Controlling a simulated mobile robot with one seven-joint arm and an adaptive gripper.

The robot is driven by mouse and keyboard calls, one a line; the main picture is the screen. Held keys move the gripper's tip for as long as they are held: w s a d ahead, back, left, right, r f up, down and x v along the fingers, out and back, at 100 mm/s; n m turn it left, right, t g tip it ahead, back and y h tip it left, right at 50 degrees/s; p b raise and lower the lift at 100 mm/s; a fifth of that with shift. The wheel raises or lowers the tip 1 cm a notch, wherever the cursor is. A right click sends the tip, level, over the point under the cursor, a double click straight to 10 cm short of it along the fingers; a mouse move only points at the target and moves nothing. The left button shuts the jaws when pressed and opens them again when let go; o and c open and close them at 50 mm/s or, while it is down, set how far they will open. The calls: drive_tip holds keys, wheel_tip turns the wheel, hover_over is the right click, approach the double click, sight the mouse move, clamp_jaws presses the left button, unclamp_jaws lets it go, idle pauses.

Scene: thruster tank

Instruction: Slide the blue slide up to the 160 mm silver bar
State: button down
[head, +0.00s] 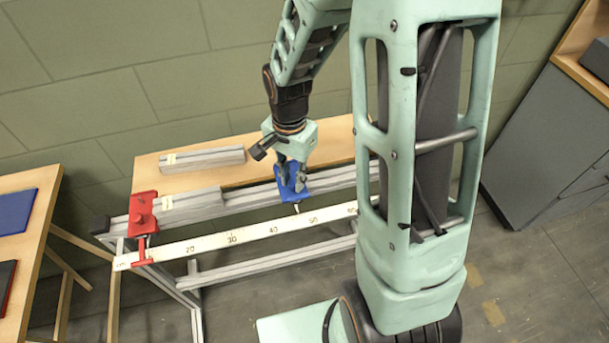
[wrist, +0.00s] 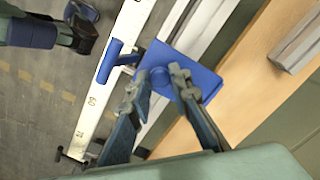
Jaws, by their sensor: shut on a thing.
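The blue slide (head: 291,180) sits on the grey rail, with its pointer over the white scale between the 40 and 50 marks. My gripper (head: 293,180) is shut on it from above; in the wrist view my fingers (wrist: 159,82) close around a round knob on the slide's blue plate (wrist: 205,80). A silver bar (head: 190,205) lies on the rail at the left, beside the red stop (head: 143,213). A clear gap of rail separates this bar from the slide. Its pale label is too small to read.
A longer silver bar (head: 205,158) lies on the wooden table top (head: 240,145) behind the rail; it also shows in the wrist view (wrist: 299,42). The white scale (head: 250,232) runs along the front. A side table (head: 35,225) stands at the left.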

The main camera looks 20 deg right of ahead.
drive_tip(key=a+b, duration=0.2)
drive_tip(key=a, duration=1.2)
drive_tip(key=c, duration=1.8)
unclamp_jaws()
drive_tip(key=shift+o, duration=0.2)
drive_tip(key=shift+r, duration=0.15)
wheel_tip(320, 180, up, 12)
